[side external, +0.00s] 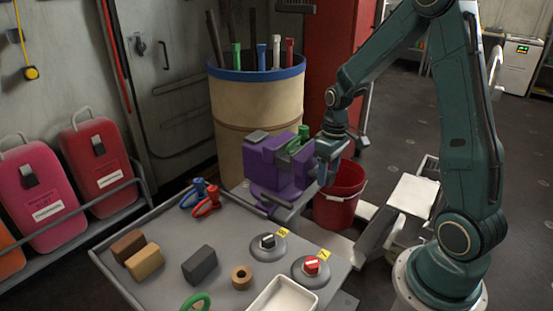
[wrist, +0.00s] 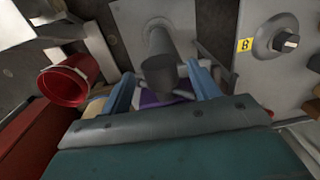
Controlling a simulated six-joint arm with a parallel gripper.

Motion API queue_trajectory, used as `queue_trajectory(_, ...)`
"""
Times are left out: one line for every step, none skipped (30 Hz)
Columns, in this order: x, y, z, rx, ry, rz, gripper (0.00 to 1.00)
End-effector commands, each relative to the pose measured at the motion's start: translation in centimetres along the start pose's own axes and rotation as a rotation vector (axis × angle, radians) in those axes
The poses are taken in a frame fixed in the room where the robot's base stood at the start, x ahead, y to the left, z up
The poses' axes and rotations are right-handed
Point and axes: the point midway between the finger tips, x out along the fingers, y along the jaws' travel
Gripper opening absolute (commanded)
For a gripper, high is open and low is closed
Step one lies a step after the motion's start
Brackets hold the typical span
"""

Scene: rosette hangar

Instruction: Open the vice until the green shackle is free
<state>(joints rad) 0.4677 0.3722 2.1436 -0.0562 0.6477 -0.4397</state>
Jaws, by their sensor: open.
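The purple vice (side external: 272,168) stands at the back right corner of the grey bench. The green shackle (side external: 300,138) shows at its top right, by the jaws; whether it is pinched is too small to tell. My gripper (side external: 325,173) is at the vice's right side, pointing down. In the wrist view my gripper's blue fingers (wrist: 162,77) are apart, one each side of a dark grey cylinder (wrist: 160,70) on the vice; contact cannot be told. Only a strip of purple vice (wrist: 158,99) shows there, and the green shackle is not visible in that view.
Blue (side external: 199,187) and red (side external: 210,203) shackles lie on the bench (side external: 160,220) left of the vice. Blocks, a ring, a white tray (side external: 283,297) and two labelled knobs (side external: 268,246) occupy the front. A barrel (side external: 240,115) stands behind the vice, a red bucket (side external: 340,195) at right.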

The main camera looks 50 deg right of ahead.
Motion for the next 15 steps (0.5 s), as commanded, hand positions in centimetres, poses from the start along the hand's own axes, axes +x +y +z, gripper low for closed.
queue_trajectory(0.46, -0.04, 0.06, 0.000, -0.003, -0.001, 0.61)
queue_trajectory(0.63, -0.04, 0.07, 0.000, -0.003, -0.001, 0.61)
queue_trajectory(0.81, -0.03, 0.05, 0.000, -0.002, -0.001, 0.61)
queue_trajectory(0.92, -0.03, 0.05, 0.000, -0.001, 0.000, 0.61)
queue_trajectory(1.02, -0.03, 0.06, 0.000, -0.001, 0.000, 0.61)
queue_trajectory(1.11, -0.03, 0.06, 0.000, -0.002, -0.001, 0.61)
queue_trajectory(1.15, -0.03, 0.06, 0.000, -0.001, 0.000, 0.61)
queue_trajectory(1.18, -0.03, 0.06, 0.000, -0.002, 0.000, 0.61)
queue_trajectory(1.20, -0.03, 0.06, 0.000, -0.001, 0.000, 0.61)
queue_trajectory(1.20, -0.03, 0.06, 0.000, -0.001, 0.000, 0.61)
queue_trajectory(1.20, -0.03, 0.06, 0.000, -0.001, 0.000, 0.61)
queue_trajectory(1.19, -0.03, 0.05, 0.000, -0.001, 0.000, 0.61)
queue_trajectory(1.19, -0.03, 0.05, 0.000, -0.001, 0.000, 0.61)
queue_trajectory(1.18, -0.03, 0.05, 0.000, -0.001, 0.000, 0.61)
queue_trajectory(1.18, -0.02, 0.05, 0.000, -0.001, 0.000, 0.59)
